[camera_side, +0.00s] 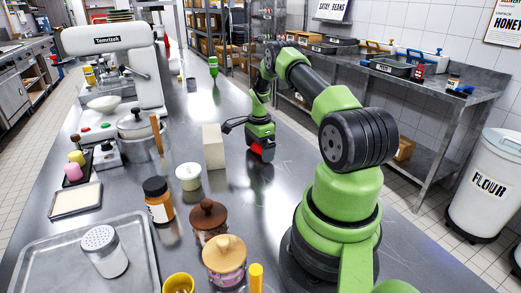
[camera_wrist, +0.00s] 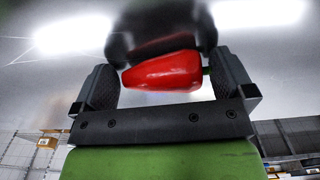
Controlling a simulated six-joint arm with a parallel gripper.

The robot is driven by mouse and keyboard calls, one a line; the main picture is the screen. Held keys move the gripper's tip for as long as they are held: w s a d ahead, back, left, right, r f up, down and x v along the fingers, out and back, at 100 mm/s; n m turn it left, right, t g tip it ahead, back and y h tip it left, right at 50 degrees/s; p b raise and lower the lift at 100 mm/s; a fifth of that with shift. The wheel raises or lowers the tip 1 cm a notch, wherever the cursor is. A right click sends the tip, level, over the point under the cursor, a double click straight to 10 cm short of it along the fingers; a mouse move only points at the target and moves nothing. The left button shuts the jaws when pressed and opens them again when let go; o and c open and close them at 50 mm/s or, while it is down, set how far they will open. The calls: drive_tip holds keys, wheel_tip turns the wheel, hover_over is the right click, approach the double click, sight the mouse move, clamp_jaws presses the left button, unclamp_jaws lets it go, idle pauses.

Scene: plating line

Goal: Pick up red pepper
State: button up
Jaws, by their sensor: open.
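The red pepper (camera_wrist: 163,73) lies on the steel counter in the wrist view, its narrow end to the left and its green stem to the right. My gripper (camera_wrist: 166,84) is open, with one black finger on each side of the pepper; I see a gap at the left, while the stem end is close to the right finger. In the side view a little of the pepper (camera_side: 257,149) shows low under my gripper (camera_side: 262,145), right of the white block.
A white block (camera_side: 214,147) stands close to the left of my gripper. A green bottle (camera_side: 213,66) stands farther back. The counter behind my gripper is mostly clear.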

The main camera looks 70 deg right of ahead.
drive_tip(key=c, duration=0.8)
